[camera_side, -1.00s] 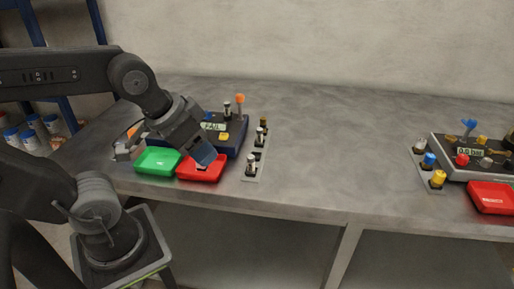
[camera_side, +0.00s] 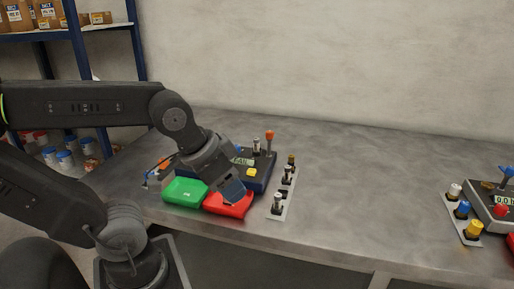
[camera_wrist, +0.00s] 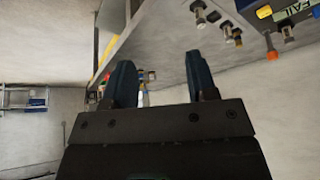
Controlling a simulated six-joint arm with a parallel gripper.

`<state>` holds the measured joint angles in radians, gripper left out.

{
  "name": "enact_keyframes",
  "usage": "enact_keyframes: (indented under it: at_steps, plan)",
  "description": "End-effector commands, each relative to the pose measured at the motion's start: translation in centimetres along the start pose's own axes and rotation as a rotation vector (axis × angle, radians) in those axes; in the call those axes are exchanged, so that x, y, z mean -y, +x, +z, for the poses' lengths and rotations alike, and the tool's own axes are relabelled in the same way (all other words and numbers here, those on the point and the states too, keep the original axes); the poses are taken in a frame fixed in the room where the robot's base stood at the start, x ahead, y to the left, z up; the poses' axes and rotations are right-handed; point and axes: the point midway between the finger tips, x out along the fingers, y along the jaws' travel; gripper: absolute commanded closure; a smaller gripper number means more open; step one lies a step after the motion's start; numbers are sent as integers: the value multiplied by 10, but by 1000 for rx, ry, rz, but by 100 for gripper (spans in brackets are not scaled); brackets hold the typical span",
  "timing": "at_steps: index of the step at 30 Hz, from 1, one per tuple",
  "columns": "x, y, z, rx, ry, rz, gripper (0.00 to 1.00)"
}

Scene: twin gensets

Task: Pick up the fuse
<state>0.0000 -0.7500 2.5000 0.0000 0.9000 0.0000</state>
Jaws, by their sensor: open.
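Several fuse-like cylinders with pale and brass caps stand upright in a grey strip (camera_side: 282,208) right of the near genset. The front one (camera_side: 277,200) is pale and dark, and others (camera_side: 287,174) stand behind it; which one is the fuse, I cannot tell. My gripper (camera_side: 232,190) hangs above the red tray, left of the strip. In the wrist view, my gripper's dark fingers (camera_wrist: 160,75) are apart with nothing held between them. Pale-capped cylinders (camera_wrist: 199,14) show there at the top, beyond the right finger.
The near genset (camera_side: 262,178) has a FAIL display and an orange-topped lever (camera_side: 270,136). A green tray (camera_side: 186,193) and red tray (camera_side: 229,206) sit at its front. Another genset (camera_side: 492,207) and coloured-cap strip (camera_side: 464,222) stand far right. The table between is clear.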

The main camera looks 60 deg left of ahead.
Motion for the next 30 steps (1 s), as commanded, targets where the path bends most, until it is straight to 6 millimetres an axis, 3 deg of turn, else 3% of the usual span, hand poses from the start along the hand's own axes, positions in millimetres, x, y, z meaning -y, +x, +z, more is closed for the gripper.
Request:
enact_keyframes:
  at_steps: [17, 20, 23, 30]
  plan:
    - [1, -1, -4, 3, -16, -3, 47]
    - [8, -4, -21, 25, -90, -17, 47]
    - [23, -7, -54, 63, -239, -46, 47]
    - [88, 1, -146, 171, -720, -148, 47]
